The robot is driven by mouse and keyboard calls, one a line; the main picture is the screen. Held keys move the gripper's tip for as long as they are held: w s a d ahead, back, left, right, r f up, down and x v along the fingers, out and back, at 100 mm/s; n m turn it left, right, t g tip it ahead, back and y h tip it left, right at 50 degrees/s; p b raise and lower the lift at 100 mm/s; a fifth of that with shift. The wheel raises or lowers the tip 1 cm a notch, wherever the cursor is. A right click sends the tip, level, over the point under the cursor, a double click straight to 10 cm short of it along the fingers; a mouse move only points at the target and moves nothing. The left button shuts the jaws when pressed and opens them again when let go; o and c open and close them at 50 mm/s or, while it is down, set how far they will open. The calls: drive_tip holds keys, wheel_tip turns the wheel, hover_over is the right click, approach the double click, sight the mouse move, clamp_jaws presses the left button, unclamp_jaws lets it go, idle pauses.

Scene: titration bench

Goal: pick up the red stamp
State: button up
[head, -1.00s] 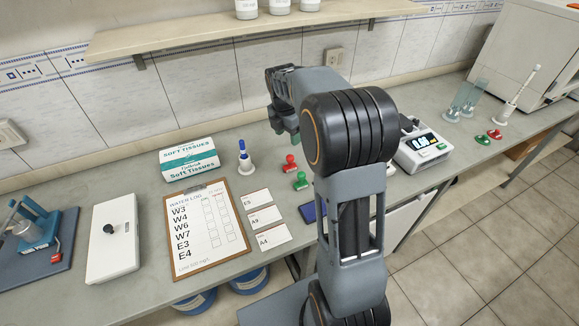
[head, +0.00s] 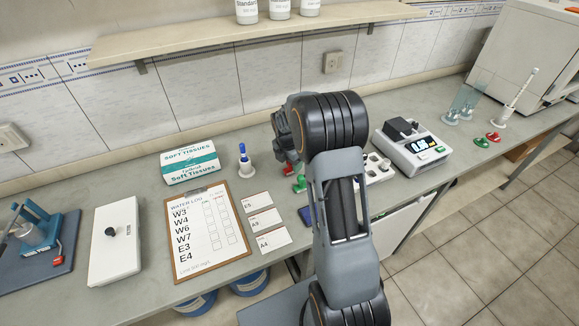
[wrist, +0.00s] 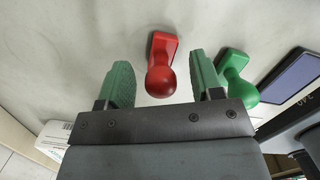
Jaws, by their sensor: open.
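The red stamp (wrist: 161,65) stands on the bench and shows in the wrist view between my gripper's two green fingers. Its round knob handle is nearest the camera. My gripper (wrist: 164,85) is open, one finger on each side of the stamp, with gaps on both sides. I cannot tell how far above the bench the fingertips are.
A green stamp (wrist: 233,76) stands close to the right finger; it also shows in the head view (head: 300,184). A dark blue pad (wrist: 290,80) lies beyond it. A blue-and-white bottle (head: 245,160) and a tissue box (head: 190,163) stand to the left on the bench.

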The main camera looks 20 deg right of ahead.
drive_tip(key=shift+f, duration=0.65)
drive_tip(key=c, duration=1)
drive_tip(key=shift+r, duration=0.15)
drive_tip(key=shift+r, duration=0.55)
drive_tip(key=s+d+r+b, duration=0.2)
drive_tip(key=s+d+r, duration=0.1)
drive_tip(key=s+r, duration=0.8)
drive_tip(key=s, duration=0.2)
drive_tip(key=shift+s+d+r, duration=0.3)
drive_tip(key=shift+r, duration=0.05)
